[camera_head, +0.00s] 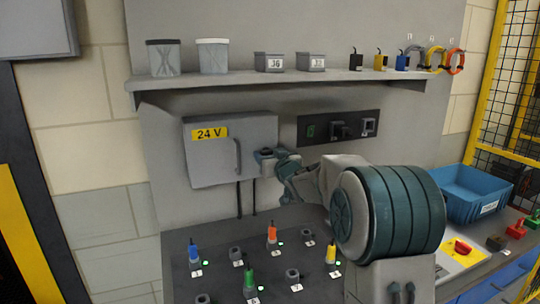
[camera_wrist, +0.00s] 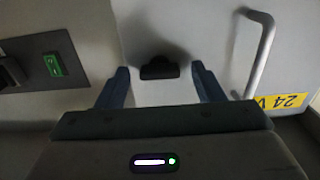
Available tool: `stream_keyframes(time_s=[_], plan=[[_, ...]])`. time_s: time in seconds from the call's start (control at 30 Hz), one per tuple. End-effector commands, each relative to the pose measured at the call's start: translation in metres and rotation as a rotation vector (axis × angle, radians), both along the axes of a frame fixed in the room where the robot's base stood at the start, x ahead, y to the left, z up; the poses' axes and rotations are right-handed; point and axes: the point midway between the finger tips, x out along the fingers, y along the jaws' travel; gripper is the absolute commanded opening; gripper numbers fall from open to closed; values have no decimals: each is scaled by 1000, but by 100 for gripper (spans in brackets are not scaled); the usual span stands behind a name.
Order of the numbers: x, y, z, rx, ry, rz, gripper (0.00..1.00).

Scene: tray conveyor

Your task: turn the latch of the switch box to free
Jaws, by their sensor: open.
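The switch box (camera_head: 212,165) is a grey wall box with a yellow "24 V" label and a bar handle (camera_head: 238,157); its door is shut. The latch (camera_wrist: 161,68) is a small dark knob on the door, near the edge away from the label in the wrist view. My gripper (camera_head: 268,159) is at the right edge of the box. In the wrist view its two blue fingers are open, one on each side of the latch, with clear gaps. In the head view my gripper largely hides the latch.
A dark panel (camera_head: 313,129) with a green switch (camera_wrist: 54,65) is on the wall right of the box. A shelf (camera_head: 225,80) with containers runs above. Several coloured plugs stand on the bench (camera_head: 215,235) below. A blue bin (camera_head: 465,200) is at the right.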

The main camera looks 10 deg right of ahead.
Motion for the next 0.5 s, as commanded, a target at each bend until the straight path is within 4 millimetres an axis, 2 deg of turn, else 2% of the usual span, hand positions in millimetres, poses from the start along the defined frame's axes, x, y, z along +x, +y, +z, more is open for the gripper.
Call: stream_keyframes(time_s=[0.2, 0.37, 0.5], plan=[[0, 0, 0, 0, 0, 0, 62], [0, 0, 0, 0, 0, 0, 17], [0, 0, 0, -1, 0, 0, 17]])
